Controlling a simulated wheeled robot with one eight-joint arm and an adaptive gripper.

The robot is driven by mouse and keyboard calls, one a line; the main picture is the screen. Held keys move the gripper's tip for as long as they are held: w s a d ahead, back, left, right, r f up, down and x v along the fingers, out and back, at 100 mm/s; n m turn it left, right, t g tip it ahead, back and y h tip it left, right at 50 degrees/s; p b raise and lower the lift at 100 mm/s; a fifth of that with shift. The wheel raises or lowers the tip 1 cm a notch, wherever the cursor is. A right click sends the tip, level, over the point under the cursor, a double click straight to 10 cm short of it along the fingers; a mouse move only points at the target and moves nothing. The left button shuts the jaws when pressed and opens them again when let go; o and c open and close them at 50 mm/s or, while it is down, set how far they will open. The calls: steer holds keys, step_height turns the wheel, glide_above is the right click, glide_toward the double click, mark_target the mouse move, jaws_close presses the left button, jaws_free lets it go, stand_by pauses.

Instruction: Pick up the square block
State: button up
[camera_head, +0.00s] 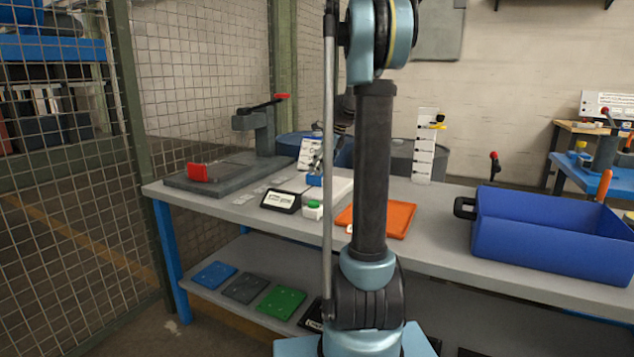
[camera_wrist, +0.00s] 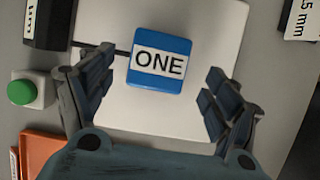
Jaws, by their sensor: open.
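The square block (camera_wrist: 160,60) is blue with a white band that reads "ONE". In the wrist view it sits on a white plate (camera_wrist: 150,125) on the table, between and a little beyond my fingertips. My gripper (camera_wrist: 158,85) is open, with a finger on each side and a gap between each finger and the block. In the head view a small blue part (camera_head: 315,180), likely the block, shows at the white plate, partly hidden by my arm. The gripper itself is mostly hidden behind my arm there.
A green button on a white box (camera_wrist: 23,91) and an orange tray (camera_wrist: 38,148) lie left of the plate. A black display (camera_head: 281,201) stands nearby. A large blue bin (camera_head: 555,240) is on the table's right. A grey clamp fixture (camera_head: 235,172) stands at the left.

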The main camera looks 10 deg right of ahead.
steer(key=shift+a+x, duration=0.2)
steer(key=shift+x, duration=2.05)
steer(key=shift+r, duration=0.1)
steer(key=c, duration=1.6)
steer(key=shift+r, duration=5)
